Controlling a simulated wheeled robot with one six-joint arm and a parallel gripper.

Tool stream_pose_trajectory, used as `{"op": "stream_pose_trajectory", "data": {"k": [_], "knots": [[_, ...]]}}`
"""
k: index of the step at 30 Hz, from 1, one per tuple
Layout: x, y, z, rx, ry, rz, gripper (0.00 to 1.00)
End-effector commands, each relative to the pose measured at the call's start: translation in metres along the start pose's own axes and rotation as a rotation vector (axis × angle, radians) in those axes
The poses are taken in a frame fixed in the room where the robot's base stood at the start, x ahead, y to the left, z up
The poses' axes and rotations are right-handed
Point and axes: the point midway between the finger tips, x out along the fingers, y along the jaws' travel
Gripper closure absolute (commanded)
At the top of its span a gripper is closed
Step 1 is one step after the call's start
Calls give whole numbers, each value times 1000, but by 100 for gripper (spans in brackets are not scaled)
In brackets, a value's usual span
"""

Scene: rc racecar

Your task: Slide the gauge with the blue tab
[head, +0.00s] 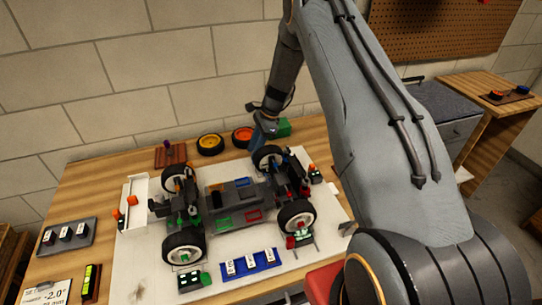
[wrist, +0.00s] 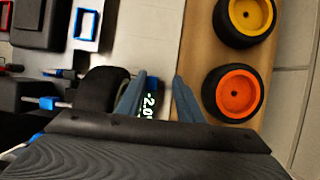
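In the wrist view, a dark gauge (wrist: 149,106) with a lit "-2.0" readout shows between the fingers, close to the left one. A bit of blue at its upper end looks like its tab. The black car tire (wrist: 97,91) is just left of it. My gripper also shows in the head view (head: 266,133), behind the car's far right wheel (head: 268,157). There the blue-tab gauge is hidden or too small to tell. Contact between fingers and gauge cannot be told.
The RC car chassis (head: 228,200) stands on a white board (head: 140,262). A green block (head: 284,128) stands beside my gripper. Other gauges surround the car.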

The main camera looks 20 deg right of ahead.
Motion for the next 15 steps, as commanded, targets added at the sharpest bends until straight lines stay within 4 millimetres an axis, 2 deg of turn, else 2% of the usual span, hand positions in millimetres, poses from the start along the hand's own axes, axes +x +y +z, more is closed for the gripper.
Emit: {"op": "stream_pose_trajectory", "data": {"k": [2, 3, 15], "knots": [[-2, -9, -3, 3, 1, -6, 67], [-12, -10, -4, 4, 1, -10, 67], [-80, -8, 7, -16, 4, -4, 67]]}}
